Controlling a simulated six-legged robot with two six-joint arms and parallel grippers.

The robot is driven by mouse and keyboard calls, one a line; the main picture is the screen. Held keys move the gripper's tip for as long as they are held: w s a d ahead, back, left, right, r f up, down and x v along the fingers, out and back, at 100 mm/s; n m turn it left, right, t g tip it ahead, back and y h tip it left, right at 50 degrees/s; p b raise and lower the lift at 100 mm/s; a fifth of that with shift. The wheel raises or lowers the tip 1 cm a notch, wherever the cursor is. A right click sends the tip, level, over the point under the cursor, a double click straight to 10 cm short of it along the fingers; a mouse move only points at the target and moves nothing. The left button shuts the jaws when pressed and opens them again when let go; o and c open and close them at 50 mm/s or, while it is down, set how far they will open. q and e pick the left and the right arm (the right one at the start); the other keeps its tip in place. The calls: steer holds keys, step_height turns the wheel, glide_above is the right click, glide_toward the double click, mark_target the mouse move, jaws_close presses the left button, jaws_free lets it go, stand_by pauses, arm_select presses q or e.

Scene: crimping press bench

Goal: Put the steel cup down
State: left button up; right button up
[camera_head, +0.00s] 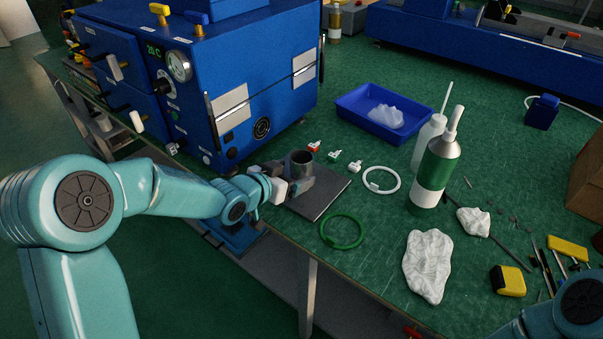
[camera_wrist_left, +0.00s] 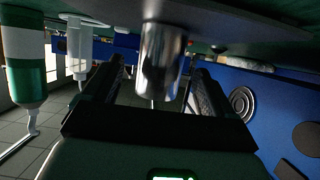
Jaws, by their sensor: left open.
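The steel cup (camera_head: 299,162) stands upright on a dark flat plate (camera_head: 326,194) near the front edge of the bench, in front of the blue press. My left gripper (camera_head: 294,183) is at the cup, with its fingers open. In the left wrist view, which looks upside down, the shiny cup (camera_wrist_left: 161,60) shows between the two spread fingers (camera_wrist_left: 157,84). I cannot tell whether either finger touches the cup. The gripper partly hides the cup's lower part in the head view. My right gripper is not in view; only part of my right arm shows at the lower right.
The blue press (camera_head: 260,75) stands close behind the cup. Small connectors (camera_head: 334,156), a white ring (camera_head: 382,181) and a green ring (camera_head: 342,231) lie to the right. Further right are bottles (camera_head: 434,172), a blue tray (camera_head: 352,104) and crumpled cloths (camera_head: 427,265).

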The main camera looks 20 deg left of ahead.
mark_target(302, 169)
arm_select(q)
steer(key=x, duration=0.4)
steer(key=shift+w+f, duration=0.1)
steer(key=shift+w, duration=0.2)
steer(key=c, duration=1.2)
step_height(302, 169, up, 20)
steer(key=p, duration=0.9)
